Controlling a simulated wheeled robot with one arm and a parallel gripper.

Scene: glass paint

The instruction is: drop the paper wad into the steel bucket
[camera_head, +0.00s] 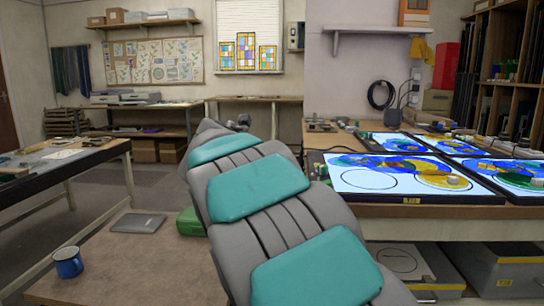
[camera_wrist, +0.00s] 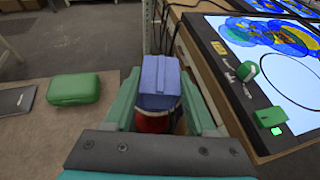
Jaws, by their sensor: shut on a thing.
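In the wrist view, my gripper (camera_wrist: 160,92) has its two green fingers closed on a blue block-shaped thing (camera_wrist: 160,75). A dark red rounded part (camera_wrist: 153,122) shows just below the blue, and I cannot tell if the two are one piece. I cannot make out a paper wad or a steel bucket in either view. In the head view my own grey and teal arm stretches forward and hides what lies behind it, and my fingertips cannot be made out there.
A light table (camera_head: 405,199) with lit glass panels stands to the right. A low brown surface at left bears a blue mug (camera_head: 68,263), a dark flat notebook (camera_head: 139,223) and a green case (camera_wrist: 74,88). A workbench (camera_head: 112,147) stands farther left, with open floor beyond it.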

